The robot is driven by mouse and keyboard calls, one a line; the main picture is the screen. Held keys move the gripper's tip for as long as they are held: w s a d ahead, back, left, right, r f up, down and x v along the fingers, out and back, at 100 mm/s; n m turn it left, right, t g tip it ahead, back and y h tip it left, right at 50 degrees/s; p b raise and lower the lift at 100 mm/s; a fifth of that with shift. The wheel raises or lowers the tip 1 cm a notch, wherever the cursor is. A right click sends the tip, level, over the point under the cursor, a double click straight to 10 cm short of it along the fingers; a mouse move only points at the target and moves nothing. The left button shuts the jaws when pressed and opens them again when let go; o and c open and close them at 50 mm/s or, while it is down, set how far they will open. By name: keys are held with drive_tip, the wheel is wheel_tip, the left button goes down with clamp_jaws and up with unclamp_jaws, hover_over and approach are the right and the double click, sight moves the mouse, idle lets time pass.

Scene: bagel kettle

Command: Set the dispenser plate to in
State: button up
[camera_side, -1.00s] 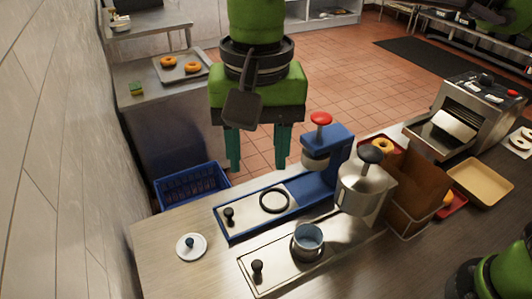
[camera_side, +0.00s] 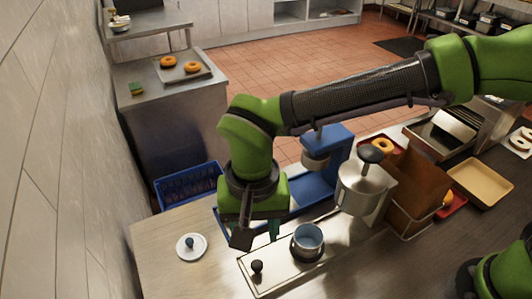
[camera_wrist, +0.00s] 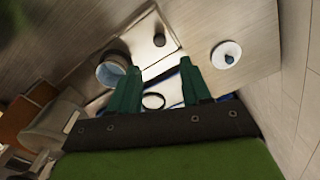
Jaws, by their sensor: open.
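The silver dispenser (camera_side: 366,185) with a dark knob stands right of centre. Its steel plate (camera_side: 278,266) runs to the lower left, with a black knob (camera_side: 257,266) at its outer end and a blue-lined metal cup (camera_side: 308,238) towards the dispenser. In the wrist view the cup (camera_wrist: 112,70) and black knob (camera_wrist: 159,40) lie beyond my fingertips. My gripper (camera_wrist: 160,64) is open and empty, its teal fingers apart, pointing down. In the side view one teal finger (camera_side: 273,229) shows above the left part of the counter, up-right of the knob; the other is hidden.
A blue press station (camera_side: 322,180) lies behind the plate; my arm hides its left end. Its black ring (camera_wrist: 153,101) shows between my fingers. A white lid (camera_side: 191,246) lies left, a blue basket (camera_side: 186,184) behind. A brown box (camera_side: 420,192) stands right of the dispenser.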

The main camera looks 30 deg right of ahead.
sight(257, 264)
wheel_tip(257, 264, down, 12)
idle(0.4)
clamp_jaws()
